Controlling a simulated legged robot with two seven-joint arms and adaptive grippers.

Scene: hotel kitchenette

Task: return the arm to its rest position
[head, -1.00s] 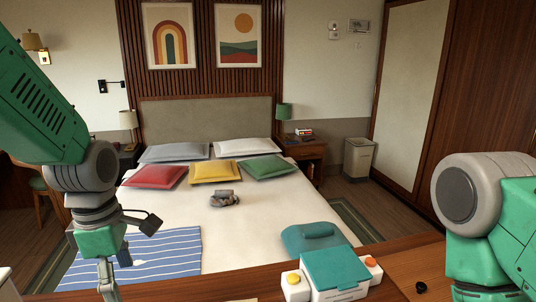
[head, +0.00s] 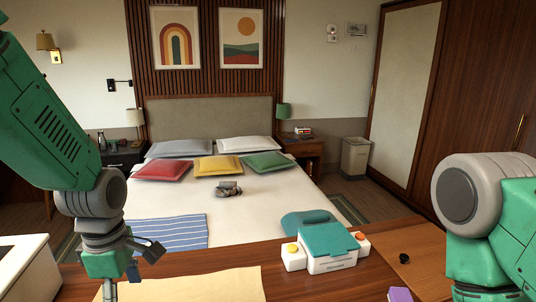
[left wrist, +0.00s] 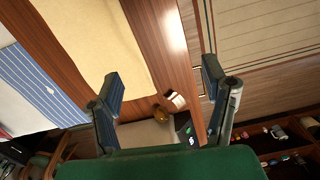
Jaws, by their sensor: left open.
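My left arm comes in from the left in the head view. Its gripper (head: 110,288) points down near the bottom edge, and the fingertips are partly cut off there. In the left wrist view the two fingers of my left gripper (left wrist: 160,88) stand wide apart with nothing held between them. My right arm (head: 500,215) is at the right edge of the head view, bent, and its gripper is out of the picture.
A wooden counter (head: 385,262) runs along the front. A white box (head: 25,272) stands left. The bed (head: 275,205) lies behind.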

